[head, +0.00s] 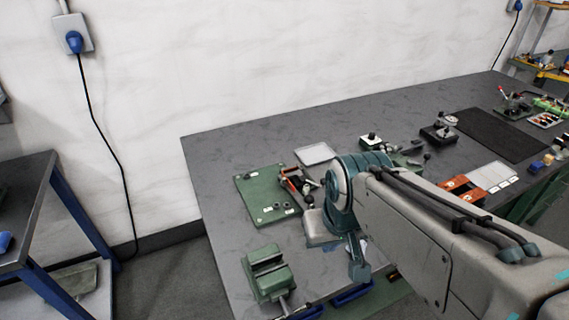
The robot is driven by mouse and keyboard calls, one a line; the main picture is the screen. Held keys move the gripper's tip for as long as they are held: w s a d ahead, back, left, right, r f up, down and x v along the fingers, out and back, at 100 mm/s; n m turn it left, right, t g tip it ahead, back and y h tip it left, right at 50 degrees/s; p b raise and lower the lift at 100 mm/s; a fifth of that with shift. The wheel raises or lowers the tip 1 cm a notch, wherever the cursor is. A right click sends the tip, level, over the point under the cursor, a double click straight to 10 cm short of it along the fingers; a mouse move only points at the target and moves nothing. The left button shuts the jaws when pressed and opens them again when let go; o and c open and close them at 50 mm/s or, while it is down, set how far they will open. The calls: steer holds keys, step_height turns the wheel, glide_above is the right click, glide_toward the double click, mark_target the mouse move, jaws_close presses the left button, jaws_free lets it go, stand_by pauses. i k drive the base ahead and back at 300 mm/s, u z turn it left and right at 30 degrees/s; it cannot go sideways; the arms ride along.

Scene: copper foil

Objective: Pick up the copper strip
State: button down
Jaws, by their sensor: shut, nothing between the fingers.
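I cannot make out the copper strip for certain. An orange-brown piece with dark spots (463,189) lies on the grey bench (225,170) beside white cards, right of my arm; it is too small to identify. My gripper (358,270) hangs down at the end of my arm near the bench's front edge, right of the green vise. It is shut and holds nothing. My arm hides part of the bench beneath and behind it.
A green vise (268,272) stands at the front left. A green board (256,205) with a red-handled fixture lies behind it. A white tray (315,153), black-knobbed blocks (370,141) and a dark mat (500,135) are farther back. The bench's back left is clear.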

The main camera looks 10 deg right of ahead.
mark_target(290, 184)
steer(key=u, duration=1.45)
steer(key=k, duration=1.1)
steer(key=z, duration=0.95)
steer(key=i, duration=1)
